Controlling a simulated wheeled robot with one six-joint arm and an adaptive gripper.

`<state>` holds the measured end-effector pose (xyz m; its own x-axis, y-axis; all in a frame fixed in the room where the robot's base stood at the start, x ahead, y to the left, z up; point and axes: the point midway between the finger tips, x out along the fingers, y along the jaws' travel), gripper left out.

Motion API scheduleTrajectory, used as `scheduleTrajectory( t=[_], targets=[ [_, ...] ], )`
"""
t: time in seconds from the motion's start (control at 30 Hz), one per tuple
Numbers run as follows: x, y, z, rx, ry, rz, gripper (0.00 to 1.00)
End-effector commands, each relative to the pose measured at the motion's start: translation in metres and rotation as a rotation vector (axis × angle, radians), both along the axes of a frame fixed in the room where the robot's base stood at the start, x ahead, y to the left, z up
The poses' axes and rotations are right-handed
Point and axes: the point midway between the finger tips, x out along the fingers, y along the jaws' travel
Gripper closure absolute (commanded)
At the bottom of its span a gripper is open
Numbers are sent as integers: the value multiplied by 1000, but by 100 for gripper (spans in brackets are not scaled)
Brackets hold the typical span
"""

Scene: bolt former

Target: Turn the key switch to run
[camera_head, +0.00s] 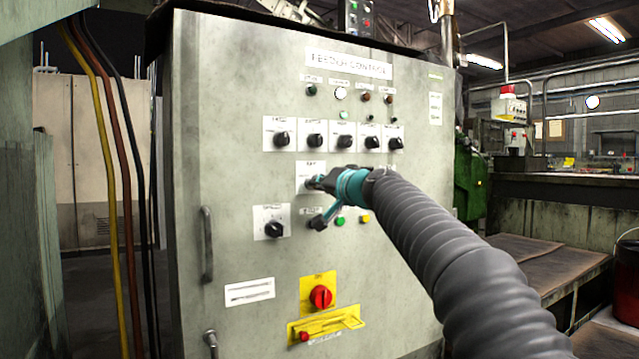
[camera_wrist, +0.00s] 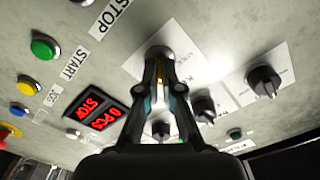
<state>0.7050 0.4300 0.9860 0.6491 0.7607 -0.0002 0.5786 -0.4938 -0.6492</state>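The key switch is on a white label plate (camera_head: 310,168) in the middle of the grey cabinet front. Its round metal body (camera_wrist: 156,52) shows behind my fingertips in the wrist view, on a white plate (camera_wrist: 190,62). My gripper (camera_head: 318,183) is right at the switch; it also shows in the wrist view (camera_wrist: 159,62). Its two fingers stand close together, with a narrow gap holding a small yellowish part, seemingly the key. The fingertips hide most of the key, and I cannot read which position it points to.
Black rotary knobs (camera_head: 343,142) sit in a row above. Another knob (camera_head: 274,230) is lower left. A red emergency switch (camera_head: 320,296) is below. The wrist view shows a red-lit display (camera_wrist: 98,110) and a green button (camera_wrist: 44,47). A door handle (camera_head: 207,245) sticks out at left.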

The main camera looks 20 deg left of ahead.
Motion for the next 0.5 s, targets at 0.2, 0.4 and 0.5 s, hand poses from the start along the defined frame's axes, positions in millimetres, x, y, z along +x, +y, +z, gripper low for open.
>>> scheduleTrajectory(
  t=[0.2, 0.4, 0.5],
  targets=[
    [0, 0, 0, 45, 54, -1, 100],
    [0, 0, 0, 60, 71, -1, 100],
    [0, 0, 0, 62, 73, -1, 100]
  ],
)
